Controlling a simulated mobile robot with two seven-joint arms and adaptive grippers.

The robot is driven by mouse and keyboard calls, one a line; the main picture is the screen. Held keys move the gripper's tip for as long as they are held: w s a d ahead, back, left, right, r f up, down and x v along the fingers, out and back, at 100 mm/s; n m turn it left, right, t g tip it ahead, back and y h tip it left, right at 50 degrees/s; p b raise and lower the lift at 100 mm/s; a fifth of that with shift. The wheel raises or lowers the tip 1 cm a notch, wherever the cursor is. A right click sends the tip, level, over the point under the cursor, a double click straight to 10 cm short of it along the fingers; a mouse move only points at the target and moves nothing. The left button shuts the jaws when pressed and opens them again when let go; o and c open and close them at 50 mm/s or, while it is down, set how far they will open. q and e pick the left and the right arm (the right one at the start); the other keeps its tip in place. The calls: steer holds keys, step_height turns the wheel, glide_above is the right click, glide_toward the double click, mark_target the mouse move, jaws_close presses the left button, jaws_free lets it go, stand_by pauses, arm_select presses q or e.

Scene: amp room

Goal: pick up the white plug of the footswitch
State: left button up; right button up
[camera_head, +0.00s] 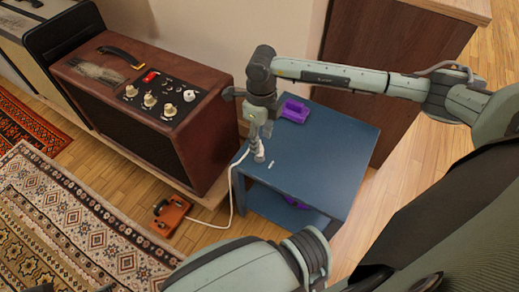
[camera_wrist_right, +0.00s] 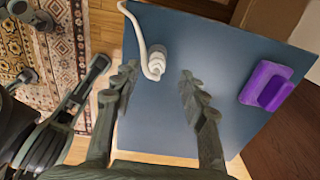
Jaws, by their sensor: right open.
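The white plug (camera_wrist_right: 154,64) lies on the blue table (camera_wrist_right: 160,130), with its white cable curving away toward the picture's top. My right gripper (camera_wrist_right: 158,90) is open and empty above the table. In the wrist view the plug shows between the fingers, closer to the left one; I cannot tell the height gap. In the head view my right gripper (camera_head: 259,156) mostly hides the plug, and a small white piece shows beside it. The orange footswitch (camera_head: 170,214) sits on the floor, its cable running up to the table (camera_head: 325,150).
A purple object (camera_head: 294,110) lies on the table's far side; another purple thing is on the lower shelf. A brown amplifier (camera_head: 150,100) with knobs stands left of the table. A wooden cabinet (camera_head: 385,75) stands behind. Patterned rugs (camera_head: 70,225) cover the floor at left.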

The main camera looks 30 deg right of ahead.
steer(key=f, duration=0.4)
steer(key=shift+a+f, duration=0.25)
jaws_close()
